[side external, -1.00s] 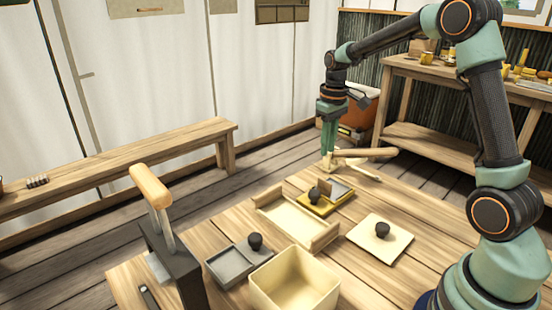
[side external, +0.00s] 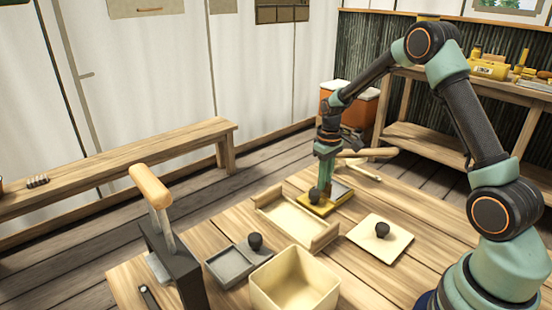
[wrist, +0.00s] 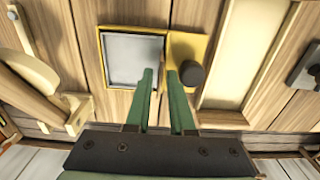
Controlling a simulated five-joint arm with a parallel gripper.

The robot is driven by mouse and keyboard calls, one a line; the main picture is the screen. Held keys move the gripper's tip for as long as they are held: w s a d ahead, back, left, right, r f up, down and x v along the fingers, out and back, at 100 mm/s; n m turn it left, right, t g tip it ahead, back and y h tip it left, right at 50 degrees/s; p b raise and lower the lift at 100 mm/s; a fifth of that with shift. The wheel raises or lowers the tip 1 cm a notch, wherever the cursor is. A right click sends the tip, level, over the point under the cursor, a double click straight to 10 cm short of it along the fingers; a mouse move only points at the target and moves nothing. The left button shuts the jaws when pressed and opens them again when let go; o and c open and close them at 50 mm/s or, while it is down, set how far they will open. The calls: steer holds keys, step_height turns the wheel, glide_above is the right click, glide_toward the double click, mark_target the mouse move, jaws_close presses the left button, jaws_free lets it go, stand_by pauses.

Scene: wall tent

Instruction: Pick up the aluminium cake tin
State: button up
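I cannot tell for sure which piece is the aluminium cake tin. A shallow silver-grey square (side external: 341,189) sits in a yellow-edged tray (side external: 325,210); it also shows in the wrist view (wrist: 130,60). A black knob (wrist: 190,73) stands on the tray's yellow part. A darker grey tray (side external: 228,267) with another black knob lies at the front left. My gripper (wrist: 166,72) points down over the yellow tray, between the silver square and the knob. Its fingers are apart, with a gap showing between them. The side view hides whether they touch anything.
A cream tray (side external: 268,206) lies beside the yellow one. A cream box (side external: 260,294) and a cream board (side external: 398,245) with a knob stand nearer. A curved wooden piece (side external: 366,153) is close behind my gripper. A black stand (side external: 178,268) with a wooden handle is at the front left.

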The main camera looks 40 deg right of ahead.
step_height(320, 180, down, 2)
steer(key=shift+f, duration=0.1)
jaws_close()
stand_by(1.5)
